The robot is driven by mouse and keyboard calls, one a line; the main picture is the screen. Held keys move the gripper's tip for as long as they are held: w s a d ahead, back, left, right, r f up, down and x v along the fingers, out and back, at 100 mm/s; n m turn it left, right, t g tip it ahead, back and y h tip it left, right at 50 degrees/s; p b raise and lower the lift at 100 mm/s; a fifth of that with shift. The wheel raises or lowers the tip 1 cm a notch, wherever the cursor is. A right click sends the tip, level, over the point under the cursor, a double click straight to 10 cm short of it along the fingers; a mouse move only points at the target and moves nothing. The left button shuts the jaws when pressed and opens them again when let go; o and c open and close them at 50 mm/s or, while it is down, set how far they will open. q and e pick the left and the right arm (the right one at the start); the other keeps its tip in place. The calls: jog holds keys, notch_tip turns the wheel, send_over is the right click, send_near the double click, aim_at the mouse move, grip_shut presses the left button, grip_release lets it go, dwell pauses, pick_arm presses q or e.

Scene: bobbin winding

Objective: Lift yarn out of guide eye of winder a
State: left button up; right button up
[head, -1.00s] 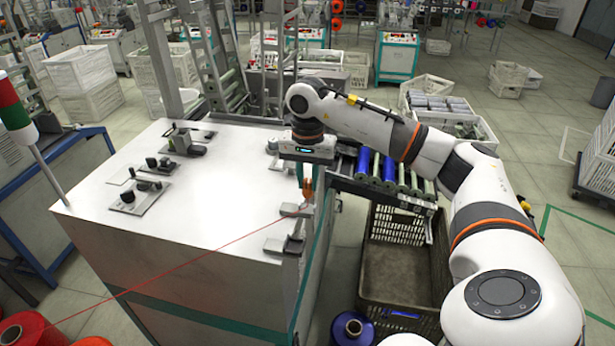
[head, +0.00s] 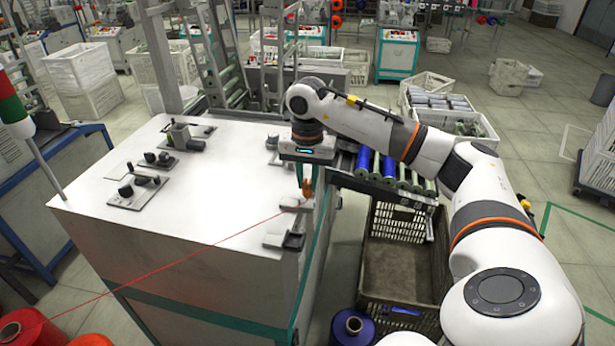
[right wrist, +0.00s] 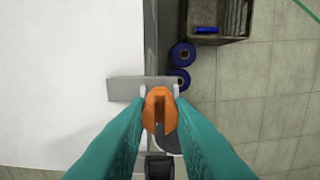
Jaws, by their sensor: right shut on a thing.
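My right gripper (head: 307,190) points down at the right edge of the white winder top (head: 215,215). Its teal fingers are shut on an orange piece (right wrist: 160,112), seen between the fingertips in the right wrist view. A thin red yarn (head: 170,263) runs from a red cone (head: 20,330) at lower left up to the gripper. Grey brackets sit on the winder edge: one (head: 295,204) right by the fingertips, another (head: 282,240) nearer me. The guide eye itself is too small or hidden to make out. My left gripper is out of view.
Small metal fittings (head: 140,188) stand on the winder top's left half. A roller rack with blue rolls (head: 365,163) is behind right. A crate (head: 405,285) and a blue cone (head: 352,325) stand on the floor right of the winder.

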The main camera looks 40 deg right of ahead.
jog(key=shift+f+b, duration=0.85)
jog(key=shift+f, duration=0.4)
jog(key=shift+r, duration=0.2)
jog(key=shift+r+p, duration=1.15)
jog(key=shift+r, duration=0.25)
jog(key=shift+r+p, duration=1.1)
jog(key=shift+r, duration=0.4)
